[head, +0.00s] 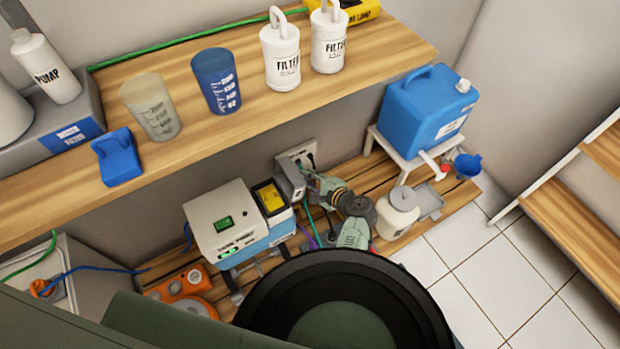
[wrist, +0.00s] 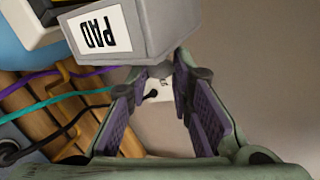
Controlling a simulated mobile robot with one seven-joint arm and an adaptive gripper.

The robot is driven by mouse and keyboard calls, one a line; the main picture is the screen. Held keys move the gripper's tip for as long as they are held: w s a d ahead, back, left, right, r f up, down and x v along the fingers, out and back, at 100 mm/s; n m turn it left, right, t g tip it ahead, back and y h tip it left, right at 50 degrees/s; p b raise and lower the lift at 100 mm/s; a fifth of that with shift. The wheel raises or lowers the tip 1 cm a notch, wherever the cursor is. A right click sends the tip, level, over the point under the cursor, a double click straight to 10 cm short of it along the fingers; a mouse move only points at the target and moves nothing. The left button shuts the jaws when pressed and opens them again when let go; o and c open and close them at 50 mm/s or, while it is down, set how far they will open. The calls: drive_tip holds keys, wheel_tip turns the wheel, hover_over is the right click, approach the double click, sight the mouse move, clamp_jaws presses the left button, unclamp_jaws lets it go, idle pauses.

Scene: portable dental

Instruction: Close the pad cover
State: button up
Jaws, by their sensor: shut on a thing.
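The pad cover is a grey lid (head: 290,179) standing raised at the right edge of the black-rimmed compartment with a yellow pad (head: 270,197), on the white and blue machine (head: 214,213). In the wrist view the cover (wrist: 150,28) fills the upper middle and carries a white PAD label. My gripper (head: 311,175) is just right of the cover in the head view. In the wrist view my gripper (wrist: 172,75) has its fingertips around a small grey knob at the cover's edge, shut on it. The exact contact is partly hidden.
A wall socket (head: 305,153) is close behind my gripper. Green and purple cables run beside the machine. A white jar (head: 397,214) and a blue tank (head: 427,108) stand to the right. A wooden shelf (head: 190,98) with cups and filter bottles lies above.

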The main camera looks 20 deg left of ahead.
clamp_jaws()
